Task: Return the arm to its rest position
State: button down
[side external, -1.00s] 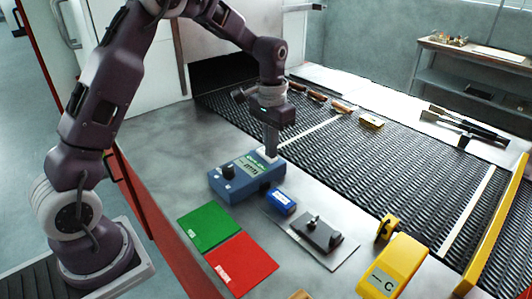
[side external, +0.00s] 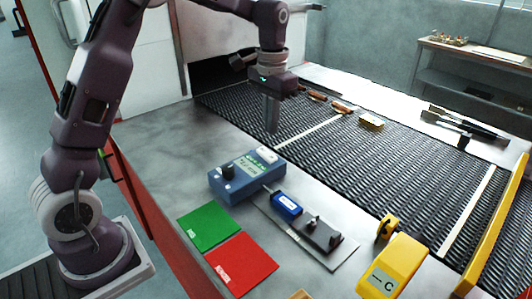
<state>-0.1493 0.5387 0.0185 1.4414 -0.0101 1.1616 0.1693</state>
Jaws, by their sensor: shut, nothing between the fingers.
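My gripper (side external: 272,130) hangs with its fingers together and pointing down, empty, above the near edge of the dark mesh belt (side external: 385,160). It is clear of the blue meter box (side external: 247,177), which has a display, a black knob and a pale pad (side external: 267,154) on top. My arm reaches over from the left, with its upper part cut off by the top of the picture.
A small blue block (side external: 287,205) and a black fixture (side external: 322,235) sit at a metal plate (side external: 340,257). Green (side external: 209,228) and red (side external: 242,263) cards lie in front. A yellow device (side external: 394,268) stands at right.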

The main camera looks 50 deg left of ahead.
jog(key=s+d+r+t, duration=0.2)
jog(key=s+r, duration=0.3)
jog(key=s, duration=0.3)
jog(key=s+d+r+t, duration=0.1)
jog(key=s+d+r, duration=0.2)
jog(key=s+r, duration=0.3)
jog(key=s+d+f+t, duration=0.2)
jog(key=s+f, duration=0.1)
jog(key=s, duration=1.1)
jog(key=shift+s+f+t, duration=0.3)
jog(key=shift+f, duration=0.1)
